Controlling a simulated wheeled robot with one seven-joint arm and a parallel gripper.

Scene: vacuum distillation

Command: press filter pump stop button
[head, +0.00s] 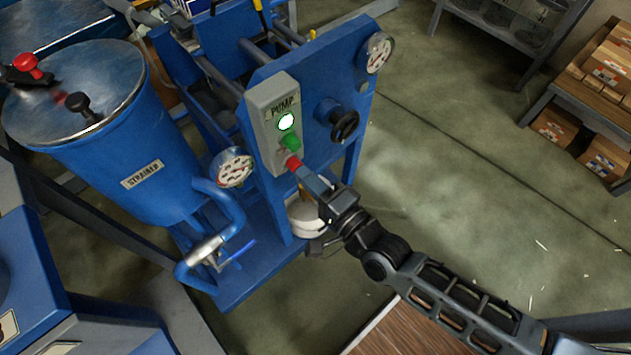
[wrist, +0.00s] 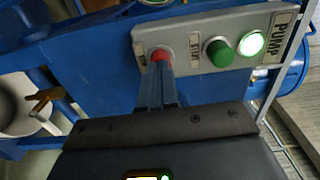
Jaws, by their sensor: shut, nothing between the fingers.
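The grey pump control box (head: 264,107) is fixed to the blue machine frame and labelled PUMP. It carries a lit white-green lamp (head: 286,121), a green button (head: 291,141) and the red stop button (head: 293,163). In the wrist view the red stop button (wrist: 161,56) is partly hidden behind my fingertips, beside the green button (wrist: 219,52). My gripper (head: 301,168) is shut and empty, its tips at the red button. The fingers also show in the wrist view (wrist: 158,72). They appear to touch the button, but I cannot tell whether it is pushed in.
A black handwheel (head: 344,124) and a pressure gauge (head: 376,53) sit right of the box. Another gauge (head: 236,169) and a blue strainer tank (head: 130,150) stand to the left. A shelf with boxes (head: 590,110) is at the far right. Open floor lies between.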

